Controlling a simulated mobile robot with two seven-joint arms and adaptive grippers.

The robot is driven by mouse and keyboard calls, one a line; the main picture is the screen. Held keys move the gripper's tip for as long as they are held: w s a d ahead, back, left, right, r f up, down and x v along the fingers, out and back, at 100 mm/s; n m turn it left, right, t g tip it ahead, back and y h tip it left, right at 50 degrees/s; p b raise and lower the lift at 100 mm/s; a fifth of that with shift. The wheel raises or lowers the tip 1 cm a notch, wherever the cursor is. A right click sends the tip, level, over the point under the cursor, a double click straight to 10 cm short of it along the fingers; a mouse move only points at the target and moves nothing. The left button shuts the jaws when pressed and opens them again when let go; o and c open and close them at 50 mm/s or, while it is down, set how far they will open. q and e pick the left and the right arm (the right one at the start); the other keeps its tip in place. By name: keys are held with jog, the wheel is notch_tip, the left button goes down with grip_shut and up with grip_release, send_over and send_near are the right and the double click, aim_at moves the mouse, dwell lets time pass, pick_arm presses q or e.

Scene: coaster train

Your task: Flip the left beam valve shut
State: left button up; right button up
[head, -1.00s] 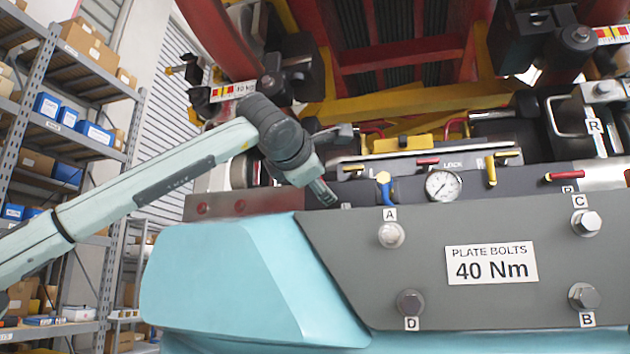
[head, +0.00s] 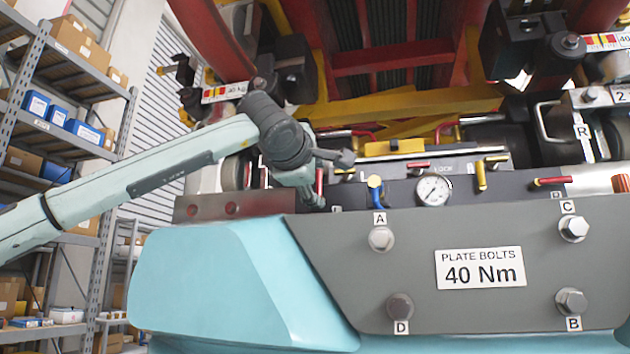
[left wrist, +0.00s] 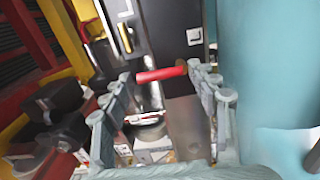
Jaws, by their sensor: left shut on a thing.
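The left beam valve's red handle (head: 319,182) shows at the left end of the dark valve panel, close to upright in the head view. In the left wrist view the red handle (left wrist: 160,74) lies crosswise between the two fingers. My left gripper (head: 328,180) is at this handle and shut on it; it also shows in the left wrist view (left wrist: 162,76). The gripper hides the valve body and part of the handle. My right gripper is not in view.
A pressure gauge (head: 433,190), a yellow handle (head: 480,175) and another red handle (head: 552,181) stand along the panel to the right. The grey bolt plate (head: 350,250) lies below. Shelves (head: 60,140) stand at far left.

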pick_arm(q)
jog(key=o, duration=1.1)
jog(key=shift+o, duration=0.2)
jog(key=v, duration=1.2)
jog(key=shift+r, duration=0.1)
jog(key=x, duration=1.2)
jog(key=shift+s, duration=0.1)
